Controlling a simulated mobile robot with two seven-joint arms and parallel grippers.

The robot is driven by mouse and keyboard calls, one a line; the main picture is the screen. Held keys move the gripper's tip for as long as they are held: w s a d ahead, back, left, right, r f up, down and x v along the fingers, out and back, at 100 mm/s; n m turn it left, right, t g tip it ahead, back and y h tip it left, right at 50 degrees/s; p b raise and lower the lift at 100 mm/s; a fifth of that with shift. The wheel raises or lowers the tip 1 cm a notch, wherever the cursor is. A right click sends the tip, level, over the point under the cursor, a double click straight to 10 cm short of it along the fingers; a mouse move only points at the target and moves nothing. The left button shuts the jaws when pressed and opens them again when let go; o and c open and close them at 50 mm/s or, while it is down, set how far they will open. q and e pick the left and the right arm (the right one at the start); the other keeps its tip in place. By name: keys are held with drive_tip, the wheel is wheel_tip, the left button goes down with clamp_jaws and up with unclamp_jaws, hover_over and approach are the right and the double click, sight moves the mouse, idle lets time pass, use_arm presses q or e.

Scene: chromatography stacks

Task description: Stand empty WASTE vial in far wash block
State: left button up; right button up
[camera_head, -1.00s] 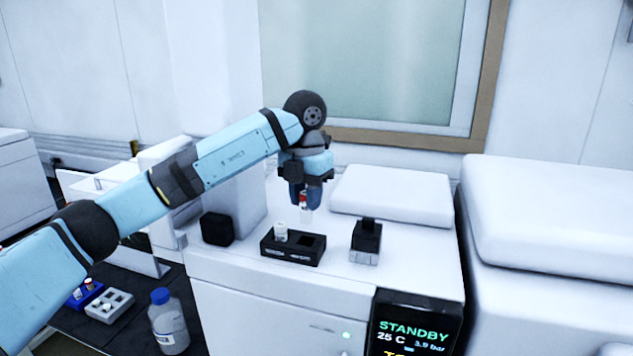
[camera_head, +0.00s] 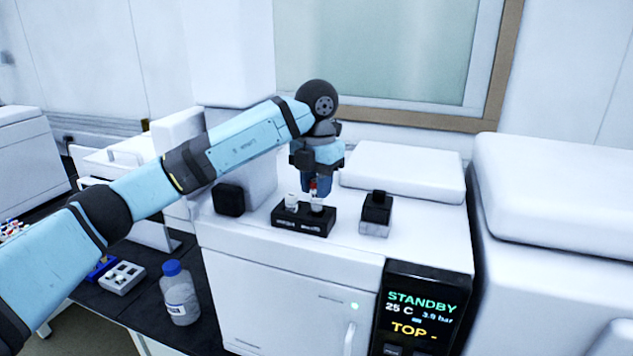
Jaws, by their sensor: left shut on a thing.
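My left gripper (camera_head: 315,188) points straight down and is shut on a small red-topped vial (camera_head: 316,204). The vial is upright at the right-hand well of a black two-well block (camera_head: 302,229) on top of the white instrument. Its lower end is hidden at the well, so I cannot tell whether it rests on the bottom. A white-topped vial (camera_head: 291,202) stands in the block's left-hand well. The vial labels are too small to read. My right gripper is out of view.
A black cube (camera_head: 229,200) stands left of the block. A black-and-grey piece (camera_head: 376,214) stands to its right. A raised white lid (camera_head: 403,172) lies behind. Below left are a blue-capped bottle (camera_head: 180,294) and a grey rack (camera_head: 122,278). The display (camera_head: 411,309) reads STANDBY.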

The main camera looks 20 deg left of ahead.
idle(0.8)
use_arm(q)
drive_tip(key=shift+f+b, duration=0.95)
drive_tip(key=shift+f, duration=0.3)
drive_tip(key=shift+f, duration=0.2)
drive_tip(key=shift+f+b, duration=0.45)
drive_tip(key=o, duration=1.4)
drive_tip(key=shift+c, duration=0.2)
